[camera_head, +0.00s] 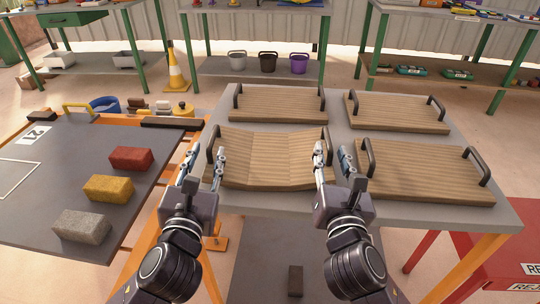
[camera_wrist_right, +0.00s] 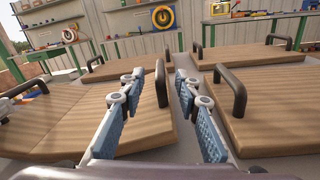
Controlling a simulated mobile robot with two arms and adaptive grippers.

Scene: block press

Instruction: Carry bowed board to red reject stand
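The bowed board (camera_head: 265,160), slatted wood sagging in the middle, lies on the grey table at front left of the boards, with a dark handle at each end. Its right part shows in the right wrist view (camera_wrist_right: 85,115). My left gripper (camera_head: 205,160) is open near the left handle (camera_head: 212,137). My right gripper (camera_head: 333,157) is open near the right handle; in the right wrist view its fingers (camera_wrist_right: 157,85) stand apart, with that handle (camera_wrist_right: 161,84) by the left finger. Neither visibly grips a handle. The red reject stand (camera_head: 490,262) is partly visible at lower right.
Flat boards lie behind (camera_head: 280,103), at back right (camera_head: 395,112) and close on the right (camera_head: 420,172) on the grey table (camera_head: 480,210). A dark worktop (camera_head: 60,170) with red, yellow and grey blocks stands left. Shelves line the back.

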